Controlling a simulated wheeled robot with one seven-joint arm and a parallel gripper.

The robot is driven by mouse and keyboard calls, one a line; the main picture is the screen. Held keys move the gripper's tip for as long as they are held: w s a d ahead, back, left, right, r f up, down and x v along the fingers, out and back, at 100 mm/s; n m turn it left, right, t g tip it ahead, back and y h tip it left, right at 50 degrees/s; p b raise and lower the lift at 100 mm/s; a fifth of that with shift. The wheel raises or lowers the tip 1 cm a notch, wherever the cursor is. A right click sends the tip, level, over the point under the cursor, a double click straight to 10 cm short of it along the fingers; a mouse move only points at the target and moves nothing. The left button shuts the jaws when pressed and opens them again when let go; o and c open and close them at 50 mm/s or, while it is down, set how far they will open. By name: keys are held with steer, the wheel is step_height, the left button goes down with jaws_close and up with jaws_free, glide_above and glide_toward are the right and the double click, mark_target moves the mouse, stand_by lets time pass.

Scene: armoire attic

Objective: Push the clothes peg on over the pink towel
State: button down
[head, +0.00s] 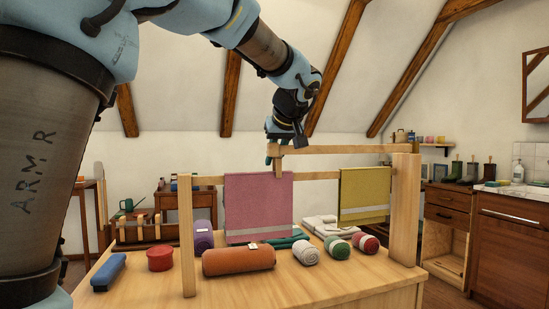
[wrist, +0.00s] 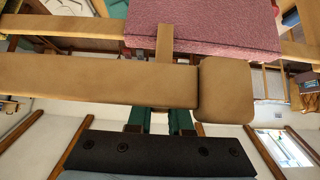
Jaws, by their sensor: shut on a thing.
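The pink towel (head: 258,207) hangs over the lower rail of a wooden rack; it is also at the top of the wrist view (wrist: 215,22). The clothes peg (head: 278,167) is a small pale wooden piece, upright at the towel's top edge, right of its middle. In the wrist view the peg (wrist: 164,43) points at the towel and its tip meets the towel's edge in the picture. I cannot tell whether it straddles the towel. My gripper (head: 274,151), with green fingers, is shut on the peg from above. The upper rail hides part of the grip in the wrist view.
The upper rail (head: 345,149) runs close beside my gripper, and its end block (wrist: 225,89) is near the fingers. A yellow towel (head: 364,193) hangs to the right. Rolled towels, including an orange one (head: 238,261), a red tin (head: 160,258) and a blue brush (head: 109,272) lie below.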

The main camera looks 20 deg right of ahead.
steer(key=shift+f, duration=0.35)
steer(key=c, duration=0.8)
jaws_free()
steer(key=shift+o, duration=0.2)
steer(key=shift+s, duration=0.1)
steer(key=b+v, duration=0.1)
steer(key=v, duration=1)
